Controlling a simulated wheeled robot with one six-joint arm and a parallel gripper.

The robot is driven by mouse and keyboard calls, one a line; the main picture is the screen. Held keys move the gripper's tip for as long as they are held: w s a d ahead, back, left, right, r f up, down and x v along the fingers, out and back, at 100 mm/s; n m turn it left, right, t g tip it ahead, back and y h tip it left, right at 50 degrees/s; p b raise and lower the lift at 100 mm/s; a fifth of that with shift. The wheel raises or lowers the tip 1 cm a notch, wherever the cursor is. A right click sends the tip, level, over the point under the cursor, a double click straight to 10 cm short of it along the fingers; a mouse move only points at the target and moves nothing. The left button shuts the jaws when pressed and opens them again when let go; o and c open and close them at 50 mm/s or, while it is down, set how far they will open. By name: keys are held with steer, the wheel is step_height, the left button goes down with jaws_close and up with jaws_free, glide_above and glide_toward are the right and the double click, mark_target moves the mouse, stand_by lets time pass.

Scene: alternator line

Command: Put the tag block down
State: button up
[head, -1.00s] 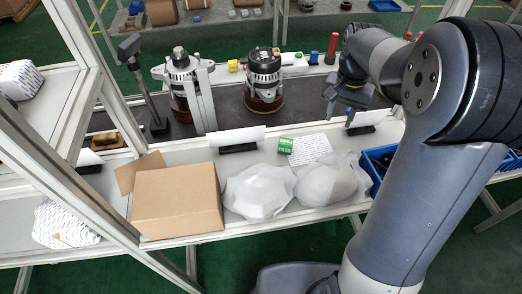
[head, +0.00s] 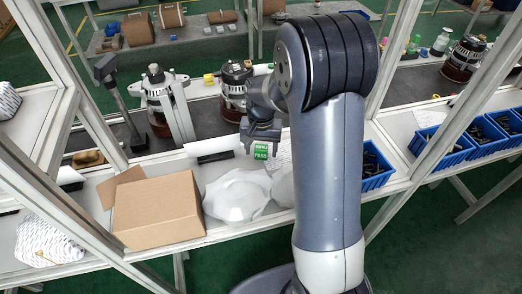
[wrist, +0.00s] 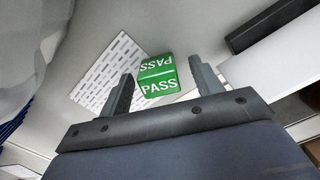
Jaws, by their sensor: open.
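The tag block is a green cube marked PASS (wrist: 158,77), also visible in the head view (head: 261,152). It sits on the light shelf (wrist: 200,22), at the edge of a printed white sheet (wrist: 108,72). My gripper (wrist: 160,83) is open, one finger on each side of the block, with a visible gap on both sides in the wrist view. In the head view my gripper (head: 261,143) is just above and behind the block. I cannot tell the exact height of the fingertips over the shelf.
A cardboard box (head: 158,212) and white wrapped bags (head: 236,196) stand on the shelf in front. Blue bins (head: 374,168) are to the right. Alternators (head: 234,90) stand on the dark belt behind. Frame posts (head: 395,55) rise nearby.

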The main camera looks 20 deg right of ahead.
steer(key=shift+f, duration=0.4)
steer(key=shift+c, duration=0.2)
steer(key=c, duration=1.1)
